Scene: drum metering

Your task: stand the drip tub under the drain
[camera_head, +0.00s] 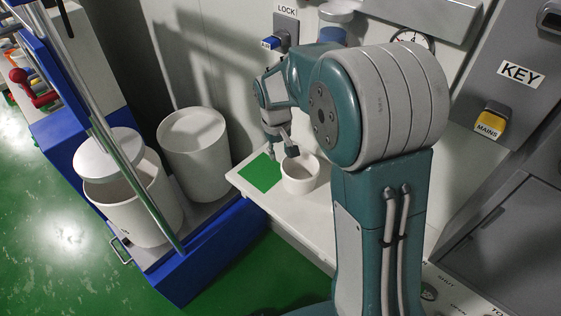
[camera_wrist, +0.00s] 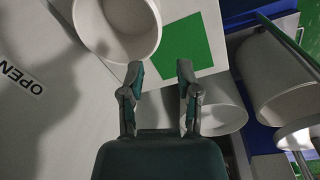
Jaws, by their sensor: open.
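The drip tub (camera_head: 300,180), a white, open round tub, stands upright on the white ledge, just right of a green square (camera_head: 259,173). In the wrist view the tub (camera_wrist: 93,35) is at the upper left and looks empty, with the green square (camera_wrist: 182,50) to its right. My gripper (camera_head: 281,151) is open and empty, close beside the tub at its back left. In the wrist view my gripper (camera_wrist: 159,68) has its left fingertip by the tub's rim; I cannot tell if they touch. I cannot make out the drain; my arm covers part of the wall.
Two large white drums stand in a blue-edged bay at the left, one open (camera_head: 140,205) with its lid tilted, one closed (camera_head: 193,150). A metal post (camera_head: 125,160) rises there. A blue-handled valve (camera_head: 271,43) is on the wall above. A grey cabinet (camera_head: 510,230) stands right.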

